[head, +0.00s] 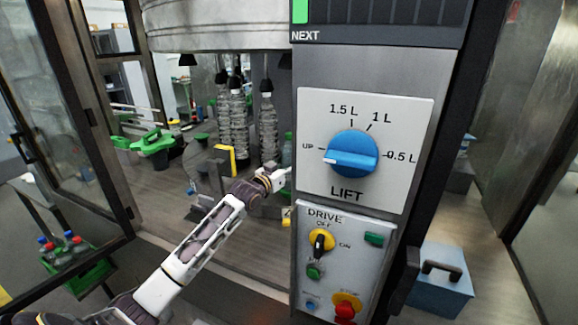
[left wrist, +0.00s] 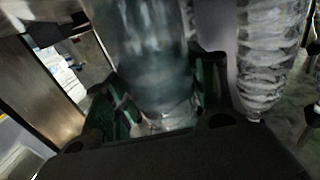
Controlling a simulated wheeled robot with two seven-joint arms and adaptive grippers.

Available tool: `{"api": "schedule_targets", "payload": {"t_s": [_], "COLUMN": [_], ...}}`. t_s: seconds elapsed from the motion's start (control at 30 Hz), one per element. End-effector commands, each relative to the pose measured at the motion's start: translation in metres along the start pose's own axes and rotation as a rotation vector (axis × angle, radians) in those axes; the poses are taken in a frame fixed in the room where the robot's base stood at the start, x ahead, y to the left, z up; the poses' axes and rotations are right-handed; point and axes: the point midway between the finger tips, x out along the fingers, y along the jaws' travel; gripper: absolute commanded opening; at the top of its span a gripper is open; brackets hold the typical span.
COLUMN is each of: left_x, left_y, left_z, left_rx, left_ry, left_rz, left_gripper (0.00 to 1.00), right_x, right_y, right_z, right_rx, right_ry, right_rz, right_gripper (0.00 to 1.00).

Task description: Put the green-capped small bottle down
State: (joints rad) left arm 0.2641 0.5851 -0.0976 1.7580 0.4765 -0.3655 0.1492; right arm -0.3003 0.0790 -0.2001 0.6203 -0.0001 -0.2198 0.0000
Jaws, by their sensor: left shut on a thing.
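My left gripper (head: 279,181) reaches into the machine, and its fingertips are partly hidden by the control panel's left edge. In the left wrist view it is shut on a clear, bluish small bottle (left wrist: 150,55), which fills the upper middle between the dark fingers. My right gripper is not in view.
The control panel (head: 312,205) with its blue lift knob (head: 351,154) stands close on the right. Tall clear ribbed bottles (head: 233,125) hang under the metal drum (head: 215,25). An open glass door (head: 60,110) is at left. A green crate (head: 85,279) holds several capped bottles at lower left.

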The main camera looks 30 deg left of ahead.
Motion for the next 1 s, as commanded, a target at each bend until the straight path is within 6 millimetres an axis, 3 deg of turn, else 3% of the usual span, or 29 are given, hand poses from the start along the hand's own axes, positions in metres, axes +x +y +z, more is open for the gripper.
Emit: {"api": "schedule_targets", "payload": {"t_s": [0.03, 0.2, 0.67, 1.0], "left_x": [0.000, 0.000, -0.001, -0.019], "left_y": [0.000, 0.000, 0.000, 0.000], "left_z": [0.001, 0.001, -0.002, 0.000], "left_rx": [0.000, 0.000, 0.000, 0.000], "left_ry": [0.000, -0.001, -0.001, -0.002], "left_rz": [0.000, 0.000, 0.000, 0.000], "left_gripper": [0.58, 0.77, 0.77, 0.77], "right_x": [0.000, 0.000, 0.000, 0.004], "right_y": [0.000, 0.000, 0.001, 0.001], "right_z": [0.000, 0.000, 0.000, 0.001], "right_rx": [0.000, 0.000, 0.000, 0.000], "right_ry": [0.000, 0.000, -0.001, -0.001], "right_rz": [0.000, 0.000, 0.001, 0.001], "right_gripper": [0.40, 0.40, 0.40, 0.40]}}
